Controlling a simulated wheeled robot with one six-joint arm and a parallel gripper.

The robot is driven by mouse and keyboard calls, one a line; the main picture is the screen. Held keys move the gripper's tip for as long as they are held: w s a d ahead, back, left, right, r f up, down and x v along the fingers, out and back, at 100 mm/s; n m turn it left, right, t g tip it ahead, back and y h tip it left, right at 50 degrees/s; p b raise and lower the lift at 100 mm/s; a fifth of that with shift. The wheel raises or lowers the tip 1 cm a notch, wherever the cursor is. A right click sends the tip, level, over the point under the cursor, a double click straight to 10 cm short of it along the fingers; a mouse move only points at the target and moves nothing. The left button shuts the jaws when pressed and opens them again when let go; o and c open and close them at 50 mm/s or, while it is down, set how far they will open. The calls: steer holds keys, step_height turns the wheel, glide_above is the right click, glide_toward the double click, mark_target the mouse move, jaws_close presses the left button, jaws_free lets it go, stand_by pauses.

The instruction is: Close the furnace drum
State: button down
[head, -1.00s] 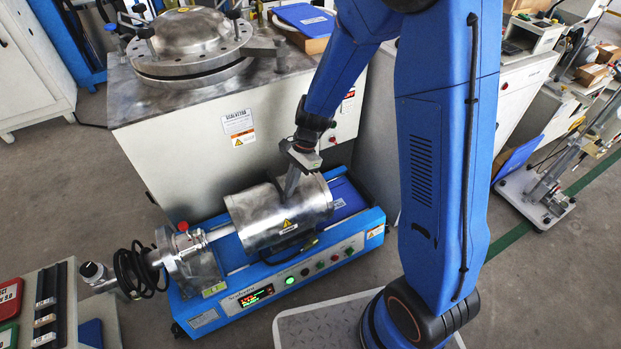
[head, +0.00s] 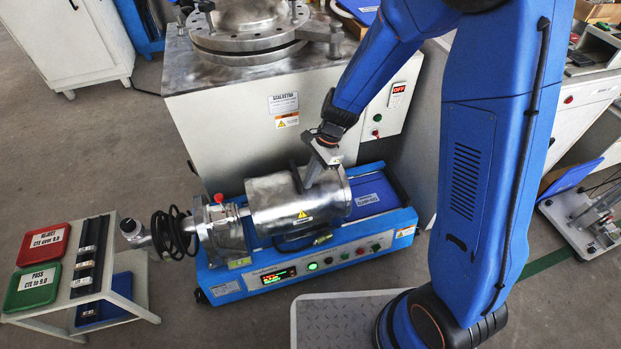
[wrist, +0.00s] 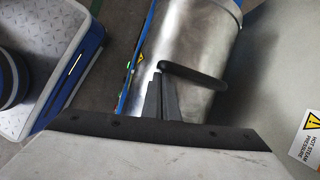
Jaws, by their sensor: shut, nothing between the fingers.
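The furnace drum is a shiny metal cylinder (head: 275,208) lying along the blue bench unit (head: 335,265). It has a yellow warning sticker and a dark bar handle (head: 295,178). My gripper (head: 308,186) is shut and empty, pointing down over the top of the drum beside the handle. In the wrist view the shut fingertips (wrist: 161,84) overlap the near end of the dark handle (wrist: 193,76); I cannot tell whether they touch it. The drum (wrist: 192,40) fills the top middle there. Whether the drum's cover is fully down is unclear.
A large grey cabinet (head: 232,135) with a flanged metal vessel (head: 247,33) stands behind the unit. A small rack (head: 140,300) with red and green trays is at left. A metal fitting with a dark coiled cable (head: 172,235) sticks out left of the unit. Open floor lies at left.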

steer(key=shift+w, duration=0.2)
steer(key=d, duration=0.1)
steer(key=w+d, duration=0.1)
steer(key=d+r, duration=0.1)
steer(key=shift+w+d, duration=0.3)
steer(key=shift+w, duration=0.05)
steer(key=v, duration=0.9)
steer(key=s+d+r+n+t+h, duration=0.25)
steer(key=s+d+r+n, duration=0.45)
steer(key=s+d+r, duration=0.5)
steer(key=s+d+r+n+t+h, duration=0.1)
steer(key=s+d+r+n+t, duration=0.3)
steer(key=s+d, duration=0.5)
steer(key=s+r+n, duration=0.1)
steer(key=s, duration=0.2)
steer(key=shift+s+r+n, duration=0.2)
steer(key=shift+s+n, duration=0.05)
steer(key=shift+n, duration=0.15)
